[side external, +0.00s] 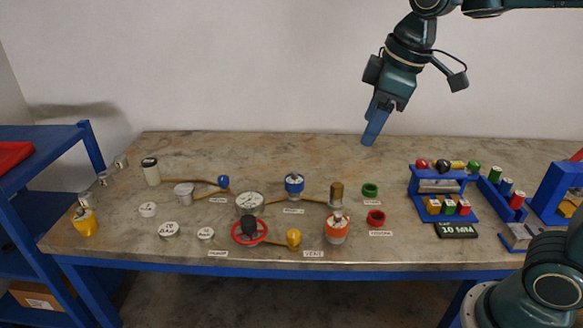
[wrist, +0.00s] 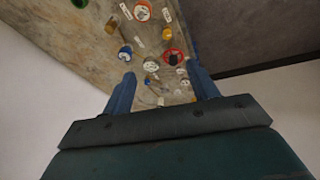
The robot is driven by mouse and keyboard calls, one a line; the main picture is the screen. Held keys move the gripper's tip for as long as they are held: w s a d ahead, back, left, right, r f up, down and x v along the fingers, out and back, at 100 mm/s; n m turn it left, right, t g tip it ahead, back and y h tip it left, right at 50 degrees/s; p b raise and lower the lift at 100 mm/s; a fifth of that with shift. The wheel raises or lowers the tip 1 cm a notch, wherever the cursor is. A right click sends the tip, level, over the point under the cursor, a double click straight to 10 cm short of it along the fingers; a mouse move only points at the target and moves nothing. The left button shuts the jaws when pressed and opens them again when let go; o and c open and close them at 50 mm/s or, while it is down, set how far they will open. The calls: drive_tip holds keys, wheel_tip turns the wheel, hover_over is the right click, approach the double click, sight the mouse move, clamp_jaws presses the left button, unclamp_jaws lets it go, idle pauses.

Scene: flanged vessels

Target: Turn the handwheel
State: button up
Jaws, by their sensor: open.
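The red handwheel (side external: 249,230) with a dark hub lies near the front edge of the bench, left of centre in the side view. It also shows in the wrist view (wrist: 173,57), beyond and between my fingers. My gripper (side external: 369,140) hangs above the back part of the bench, to the right of and well apart from the handwheel. In the wrist view its two blue fingers (wrist: 160,85) are spread wide, open with nothing between them.
A white gauge (side external: 249,202), a blue-topped vessel (side external: 294,185) and an orange vessel (side external: 337,228) stand around the handwheel. A yellow knob (side external: 293,238) is just right of it. Blue racks (side external: 437,188) fill the right side. The bench's back middle is clear.

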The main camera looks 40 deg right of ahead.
drive_tip(key=w+a+f+n+g, duration=0.1)
drive_tip(key=w+a+f+n, duration=0.15)
drive_tip(key=w, duration=0.55)
drive_tip(key=n+g, duration=0.3)
drive_tip(key=n, duration=0.6)
hover_over(248, 219)
wheel_tip(248, 219, down, 14)
drive_tip(key=shift+f, duration=0.1)
drive_tip(key=shift+f, duration=6.8)
drive_tip(key=c, duration=1)
